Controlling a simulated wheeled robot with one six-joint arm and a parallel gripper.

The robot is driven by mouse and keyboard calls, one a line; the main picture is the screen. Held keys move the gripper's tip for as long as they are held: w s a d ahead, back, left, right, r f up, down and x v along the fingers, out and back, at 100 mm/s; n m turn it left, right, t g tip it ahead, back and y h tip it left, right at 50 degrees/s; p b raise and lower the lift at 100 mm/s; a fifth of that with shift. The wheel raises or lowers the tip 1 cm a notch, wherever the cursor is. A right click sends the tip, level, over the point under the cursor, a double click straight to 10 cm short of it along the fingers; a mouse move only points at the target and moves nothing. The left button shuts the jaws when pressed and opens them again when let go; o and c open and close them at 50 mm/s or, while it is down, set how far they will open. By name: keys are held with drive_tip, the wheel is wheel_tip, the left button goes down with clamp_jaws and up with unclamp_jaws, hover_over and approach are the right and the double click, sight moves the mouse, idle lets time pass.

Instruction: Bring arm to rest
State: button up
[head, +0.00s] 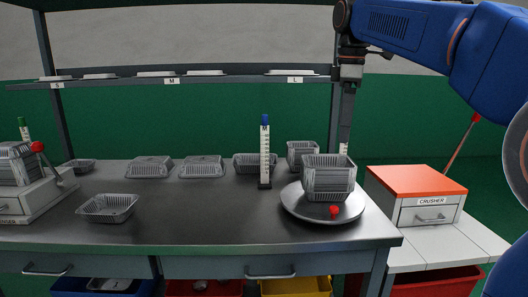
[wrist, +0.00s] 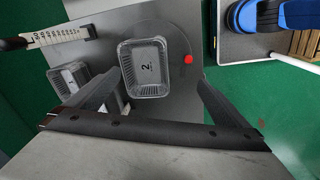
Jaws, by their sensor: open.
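My gripper (head: 344,146) points down above the round turntable (head: 300,210), just behind the foil tray stack. In the wrist view my gripper (wrist: 160,78) has its two fingers spread wide, with nothing gripped. A stack of foil trays (head: 328,180) sits on the turntable. In the wrist view a foil tray (wrist: 146,84) marked "2" lies below and between the fingers, apart from them as far as I can see. The blue upper part of my arm reaches in from the right in the head view.
A measuring post (head: 265,158) with a blue top stands left of the turntable. Several foil trays (head: 108,208) lie on the bench, and a labelled shelf (head: 170,82) runs behind. The orange-topped crusher (head: 415,180) stands right. The front middle of the bench is clear.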

drive_tip(key=s+d+f+m+t, duration=0.2)
drive_tip(key=s+f+m, duration=0.5)
drive_tip(key=s+f, duration=0.7)
drive_tip(key=s+d+f+m+t, duration=0.2)
drive_tip(key=s+f+m, duration=0.5)
drive_tip(key=s+f, duration=0.7)
wheel_tip(320, 180, down, 6)
drive_tip(key=shift+s+d+r, duration=0.2)
drive_tip(key=shift+d+r, duration=0.05)
drive_tip(key=shift+d, duration=0.4)
